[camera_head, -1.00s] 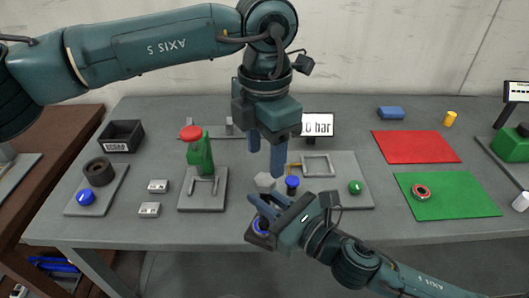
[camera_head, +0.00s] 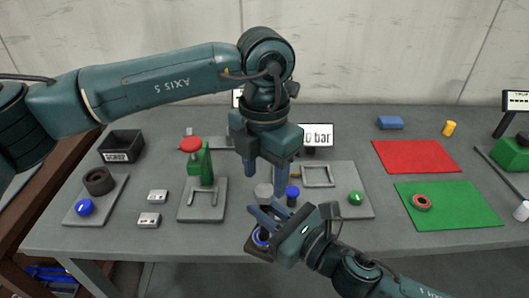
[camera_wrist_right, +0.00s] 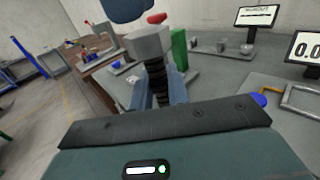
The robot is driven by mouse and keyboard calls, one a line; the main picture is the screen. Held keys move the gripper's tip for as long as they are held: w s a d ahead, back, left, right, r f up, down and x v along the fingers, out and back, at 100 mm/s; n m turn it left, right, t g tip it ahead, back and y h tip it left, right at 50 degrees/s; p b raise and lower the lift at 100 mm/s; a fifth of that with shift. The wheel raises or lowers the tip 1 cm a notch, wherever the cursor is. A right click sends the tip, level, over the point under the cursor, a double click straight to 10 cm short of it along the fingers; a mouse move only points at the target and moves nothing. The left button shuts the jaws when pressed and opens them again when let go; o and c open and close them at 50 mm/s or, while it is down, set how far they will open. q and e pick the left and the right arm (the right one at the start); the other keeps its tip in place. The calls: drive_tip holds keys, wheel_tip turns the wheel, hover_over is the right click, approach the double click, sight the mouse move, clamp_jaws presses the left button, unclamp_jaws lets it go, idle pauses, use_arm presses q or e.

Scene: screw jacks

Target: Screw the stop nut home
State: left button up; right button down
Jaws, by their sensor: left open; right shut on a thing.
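A grey hexagonal nut (camera_head: 264,190) sits at the top of a dark threaded spindle; the right wrist view shows the nut (camera_wrist_right: 150,43) and the spindle (camera_wrist_right: 158,82) up close. My right gripper (camera_head: 262,214) is shut around the spindle below the nut, its fingers on either side.
A grey plate with a blue knob (camera_head: 292,191) and green ball (camera_head: 356,198) lies just right. A red-capped green device (camera_head: 205,165) stands left. Red (camera_head: 415,156) and green (camera_head: 460,205) mats lie right. A black bin (camera_head: 121,146) is back left.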

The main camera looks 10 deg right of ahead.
use_arm(q)
drive_tip(key=shift+f, duration=1.5)
drive_tip(key=c, duration=1)
drive_tip(key=o, duration=1.1)
drive_tip(key=shift+r, duration=0.15)
wheel_tip(320, 180, up, 12)
